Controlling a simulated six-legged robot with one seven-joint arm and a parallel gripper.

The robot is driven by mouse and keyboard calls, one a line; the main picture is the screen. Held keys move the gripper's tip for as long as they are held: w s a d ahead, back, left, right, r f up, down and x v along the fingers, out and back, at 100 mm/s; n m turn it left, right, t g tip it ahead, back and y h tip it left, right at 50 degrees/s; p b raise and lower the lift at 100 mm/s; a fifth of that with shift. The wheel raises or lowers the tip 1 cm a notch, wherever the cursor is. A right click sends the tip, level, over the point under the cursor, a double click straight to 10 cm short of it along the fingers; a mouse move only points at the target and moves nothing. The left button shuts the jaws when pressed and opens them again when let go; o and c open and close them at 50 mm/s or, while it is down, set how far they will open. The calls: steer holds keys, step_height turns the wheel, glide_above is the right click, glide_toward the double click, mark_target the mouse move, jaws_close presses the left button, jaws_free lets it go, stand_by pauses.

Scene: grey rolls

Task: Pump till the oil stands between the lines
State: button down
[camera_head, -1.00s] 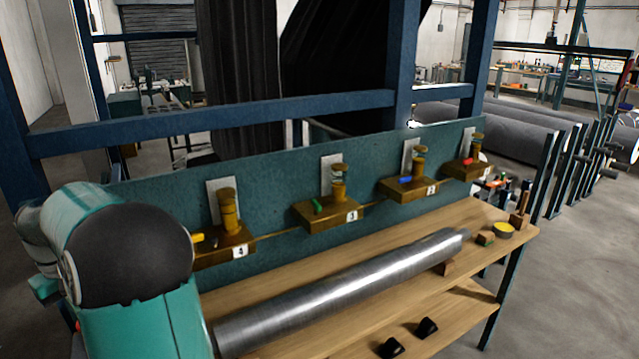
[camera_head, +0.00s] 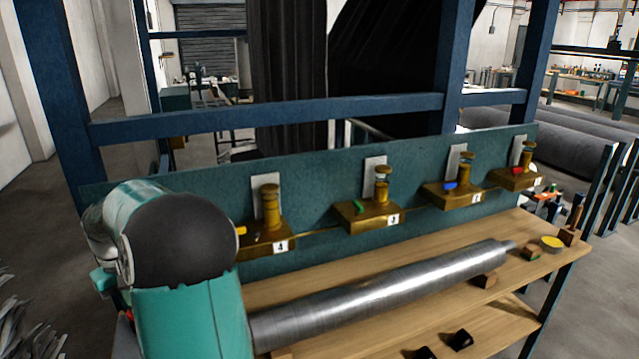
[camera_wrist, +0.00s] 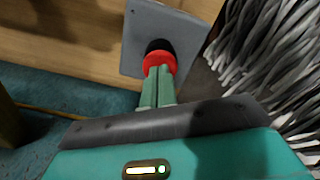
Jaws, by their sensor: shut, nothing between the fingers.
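Several brass pumps with upright plungers stand in a row along a teal board (camera_head: 320,200). The pump labelled 4 (camera_head: 268,225) has a yellow tab, and the pump labelled 3 (camera_head: 372,212) a green one. The farther pumps have a blue tab (camera_head: 455,188) and a red tab (camera_head: 518,175). Pale plates stand behind them; oil and lines are too small to read. My gripper (camera_wrist: 157,85) is shut and empty in the wrist view. Its tips are at a red and black round part (camera_wrist: 158,62) on a grey plate (camera_wrist: 185,35); I cannot tell whether they touch. My arm hides the gripper in the head view.
A long metal roller (camera_head: 390,295) lies on the wooden bench (camera_head: 340,270). Small blocks and a yellow-topped tin (camera_head: 552,243) sit at the bench's right end. Blue frame posts stand behind. Grey strands (camera_wrist: 265,50) lie right of the plate in the wrist view.

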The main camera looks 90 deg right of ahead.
steer(key=shift+f, duration=0.35)
step_height(320, 180, up, 8)
stand_by(0.9)
stand_by(0.4)
